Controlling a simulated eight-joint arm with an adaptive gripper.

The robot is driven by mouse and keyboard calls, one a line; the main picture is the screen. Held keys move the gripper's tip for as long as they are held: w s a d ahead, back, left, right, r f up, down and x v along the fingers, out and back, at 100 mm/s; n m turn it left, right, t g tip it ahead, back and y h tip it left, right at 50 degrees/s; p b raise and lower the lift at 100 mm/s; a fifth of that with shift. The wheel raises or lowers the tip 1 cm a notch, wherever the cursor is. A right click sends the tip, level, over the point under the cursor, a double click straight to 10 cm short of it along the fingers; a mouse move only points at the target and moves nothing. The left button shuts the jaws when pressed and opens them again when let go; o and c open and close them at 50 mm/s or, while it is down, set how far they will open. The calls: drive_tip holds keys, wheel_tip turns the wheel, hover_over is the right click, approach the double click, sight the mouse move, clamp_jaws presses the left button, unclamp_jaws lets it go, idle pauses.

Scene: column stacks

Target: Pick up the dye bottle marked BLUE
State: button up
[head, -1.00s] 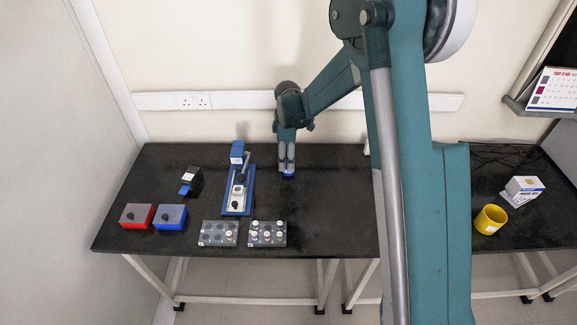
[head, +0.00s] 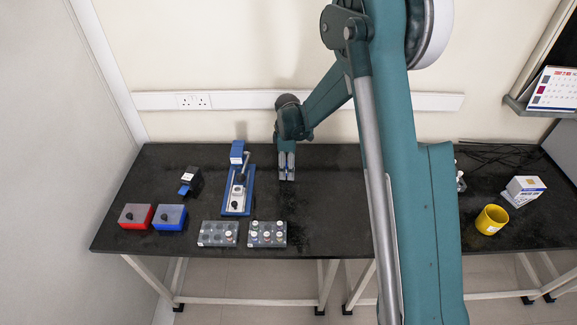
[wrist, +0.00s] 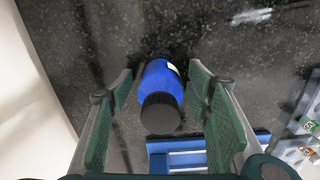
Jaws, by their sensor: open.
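A blue bottle (wrist: 166,78) with a black cap shows in the wrist view, between my two fingers. A small white label edge shows on its side, but I cannot read any marking. My gripper (wrist: 165,105) is open, with a finger on each side of the bottle and a gap at both sides. In the head view my gripper (head: 287,178) points down over the back middle of the black bench. The bottle is not visible there; the gripper seems to hide it.
A blue-based press device (head: 238,200) stands left of my gripper. Red and blue boxes (head: 136,225) (head: 170,226) sit at left. A yellow cup (head: 490,220) and white box (head: 523,190) stand at right.

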drive_tip(key=c, duration=1)
drive_tip(key=shift+c, duration=0.2)
drive_tip(key=shift+r+p, duration=0.6)
drive_tip(key=shift+r, duration=4.45)
